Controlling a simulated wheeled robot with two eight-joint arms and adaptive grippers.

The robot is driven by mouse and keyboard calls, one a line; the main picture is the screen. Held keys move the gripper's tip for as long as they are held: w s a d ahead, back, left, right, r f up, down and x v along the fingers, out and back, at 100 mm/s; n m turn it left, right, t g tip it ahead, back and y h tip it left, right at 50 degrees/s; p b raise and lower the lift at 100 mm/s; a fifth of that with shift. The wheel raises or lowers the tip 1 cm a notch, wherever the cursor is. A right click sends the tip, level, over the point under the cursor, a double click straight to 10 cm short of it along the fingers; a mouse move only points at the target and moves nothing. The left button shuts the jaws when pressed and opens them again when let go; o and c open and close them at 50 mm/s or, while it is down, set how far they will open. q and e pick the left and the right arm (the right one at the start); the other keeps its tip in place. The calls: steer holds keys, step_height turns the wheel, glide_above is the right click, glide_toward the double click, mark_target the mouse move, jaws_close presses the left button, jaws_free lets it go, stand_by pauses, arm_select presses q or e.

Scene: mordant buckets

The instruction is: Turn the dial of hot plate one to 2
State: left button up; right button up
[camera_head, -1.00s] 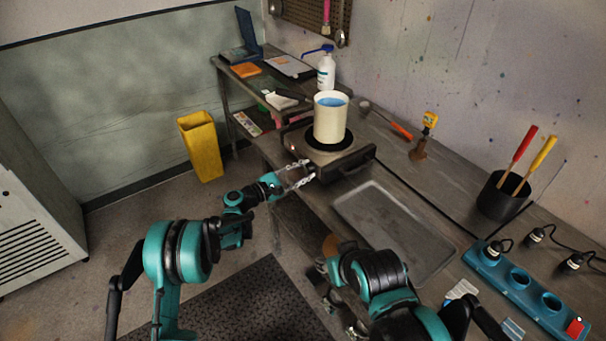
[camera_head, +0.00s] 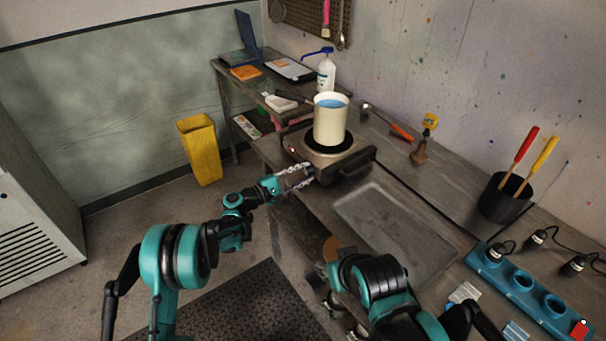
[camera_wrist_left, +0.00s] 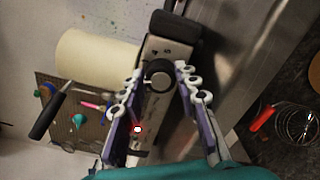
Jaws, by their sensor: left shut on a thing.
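The hot plate (camera_head: 318,158) stands on the bench with a cream pot (camera_head: 331,121) of blue liquid on its round black top. Its round dial (camera_wrist_left: 158,75) shows in the left wrist view on the front panel. My left gripper (camera_head: 303,174) is at that panel. In the left wrist view my left gripper (camera_wrist_left: 161,80) has a fingertip on either side of the dial and is shut on it. A small red light (camera_wrist_left: 137,129) glows on the panel. My right arm shows, but its gripper is hidden.
A metal tray (camera_head: 397,232) lies to the right of the hot plate. A blue rack (camera_head: 519,281), a black cup (camera_head: 503,198) with handles and a white bottle (camera_head: 326,73) also stand on the benches. A yellow bin (camera_head: 200,150) is on the floor.

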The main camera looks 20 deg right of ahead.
arm_select(q)
steer(key=o, duration=1.2)
steer(key=shift+c, duration=0.2)
steer(key=v, duration=1.2)
steer(key=shift+r, duration=0.1)
